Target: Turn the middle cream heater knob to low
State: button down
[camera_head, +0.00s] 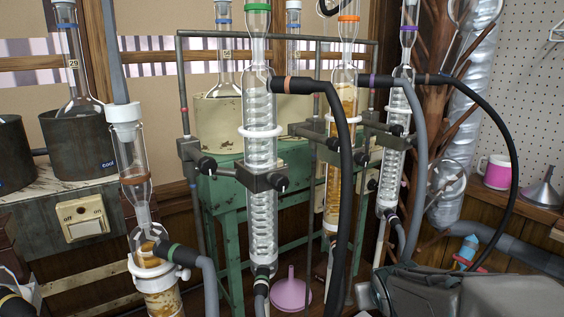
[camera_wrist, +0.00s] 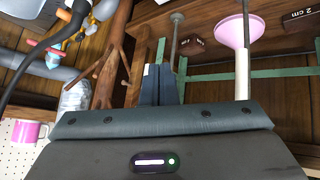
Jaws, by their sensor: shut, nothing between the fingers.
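A cream heater pot (camera_head: 226,117) stands on the green bench, and another cream pot (camera_head: 293,112) is partly hidden behind the glassware. I cannot make out the middle heater's knob behind the columns and clamps. My gripper (camera_wrist: 160,68) shows in the wrist view with its dark fingers shut together and empty. The fingers appear apart from any knob.
Glass condensers (camera_head: 261,205) and black hoses (camera_head: 338,170) crowd the middle. A pink funnel (camera_head: 291,291) sits low behind them and shows upside down in the wrist view (camera_wrist: 232,32). A pink mug (camera_head: 496,172) is on the right shelf. A branching brown stand (camera_wrist: 110,65) is near.

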jog(key=w+a+r+n+t+y, duration=0.1)
jog(key=w+r+n+t+y, duration=0.35)
jog(key=w, duration=0.55)
notch_tip(320, 180, up, 5)
jog(key=s+a+n+t+y+p, duration=0.1)
jog(key=a+t+y, duration=0.1)
jog(key=t+y, duration=0.5)
jog(key=w+a+g+y+b, duration=0.1)
jog(key=w+a+g+y, duration=0.1)
jog(key=w+a, duration=0.2)
jog(key=shift+w, duration=0.8)
jog(key=shift+r+n+g, duration=0.25)
jog(key=shift+w+d+r+b, duration=0.15)
jog(key=shift+w+b, duration=0.05)
jog(key=shift+b, duration=0.55)
